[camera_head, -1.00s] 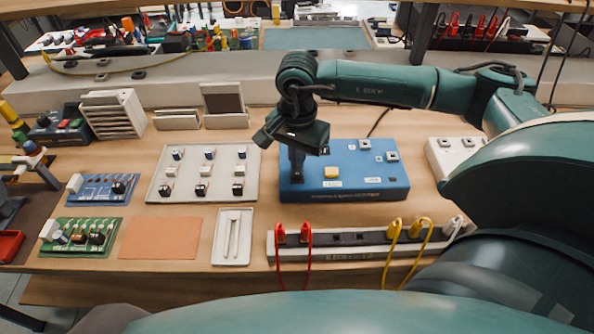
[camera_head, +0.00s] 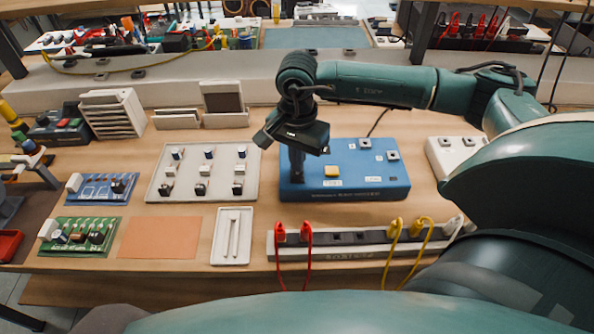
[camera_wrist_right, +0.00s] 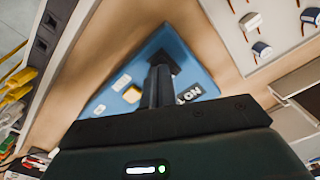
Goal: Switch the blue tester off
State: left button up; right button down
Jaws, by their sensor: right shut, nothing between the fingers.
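The blue tester (camera_head: 360,180) lies on the bench right of centre. It has a yellow button (camera_head: 331,171), white labels and small white-framed parts on top. My right gripper (camera_head: 297,178) is shut and empty, pointing down at the tester's left end. My left gripper is not in view.
A power strip (camera_head: 349,237) with red and yellow leads lies in front of the tester. A tray with several small components (camera_head: 218,187) is to its left, a white box (camera_head: 447,152) to its right. An orange mat (camera_head: 160,238) lies at the front left.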

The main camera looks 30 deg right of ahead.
jog(key=shift+f+b, duration=0.75)
jog(key=shift+f, duration=0.1)
jog(key=shift+r, duration=0.1)
dwell(0.3)
jog(key=shift+r+p, duration=0.8)
jog(key=shift+r, duration=0.45)
jog(key=shift+r+p, duration=1.15)
jog(key=shift+r, duration=1.1)
jog(key=shift+f, duration=0.1)
